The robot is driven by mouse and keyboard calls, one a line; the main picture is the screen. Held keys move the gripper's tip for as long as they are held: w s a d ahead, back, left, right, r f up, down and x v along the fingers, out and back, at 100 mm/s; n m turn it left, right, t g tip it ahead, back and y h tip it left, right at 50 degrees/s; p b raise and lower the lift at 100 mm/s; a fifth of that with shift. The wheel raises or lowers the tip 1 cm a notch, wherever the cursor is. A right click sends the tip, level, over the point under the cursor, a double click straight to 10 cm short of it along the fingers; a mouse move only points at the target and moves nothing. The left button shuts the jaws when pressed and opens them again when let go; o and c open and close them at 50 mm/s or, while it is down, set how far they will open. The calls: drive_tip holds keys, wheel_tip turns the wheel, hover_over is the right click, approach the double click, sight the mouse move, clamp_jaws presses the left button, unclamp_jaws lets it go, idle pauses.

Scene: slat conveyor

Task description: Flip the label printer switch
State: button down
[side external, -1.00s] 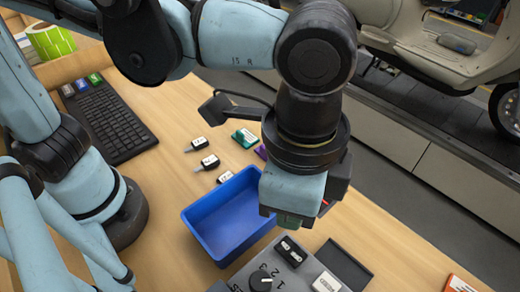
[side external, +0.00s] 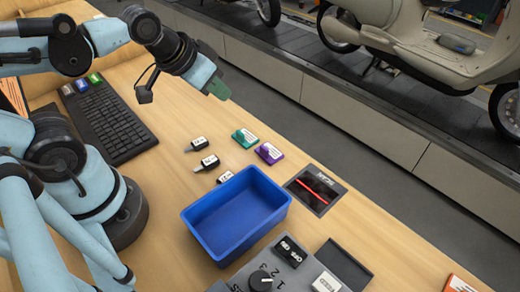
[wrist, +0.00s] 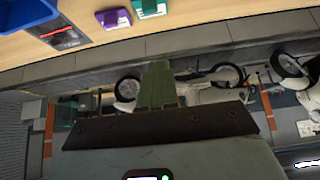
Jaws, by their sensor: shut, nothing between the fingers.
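A grey control panel (side external: 240,275) sits at the bottom of the side view, partly cut off by the frame edge. It carries a black rocker switch (side external: 290,251) with small white markings, a black round knob (side external: 261,281) beside numerals, and a white piece (side external: 327,283). I cannot read which control belongs to the label printer. My gripper (side external: 217,88) is shut and empty, raised over the far side of the table, well away from the panel. In the wrist view its green fingers (wrist: 157,85) are together and the panel is not seen.
A blue bin (side external: 236,212) stands between my gripper and the panel. A black scanner plate with a red line (side external: 316,190), green (side external: 245,138) and purple (side external: 269,153) items and several black-and-white keys (side external: 205,163) lie nearby. A keyboard (side external: 108,120) is left; scooters stand beyond the table.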

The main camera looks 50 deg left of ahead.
drive_tip(key=shift+a, duration=0.3)
drive_tip(key=s+d+r+m+g+h, duration=0.1)
drive_tip(key=s+d+r+m+g, duration=0.1)
drive_tip(key=d+m, duration=0.4)
drive_tip(key=s+d+r+m+g+h, duration=0.1)
drive_tip(key=s+d+r+m, duration=0.3)
drive_tip(key=d, duration=0.9)
drive_tip(key=s+d+r+m+g+h, duration=0.1)
drive_tip(key=s+d+r+m+g, duration=0.2)
drive_tip(key=d+m, duration=0.4)
drive_tip(key=d+g, duration=0.1)
drive_tip(key=d, duration=0.2)
drive_tip(key=shift+s+r+m, duration=0.2)
drive_tip(key=shift+r+m, duration=0.15)
drive_tip(key=shift+m, duration=0.05)
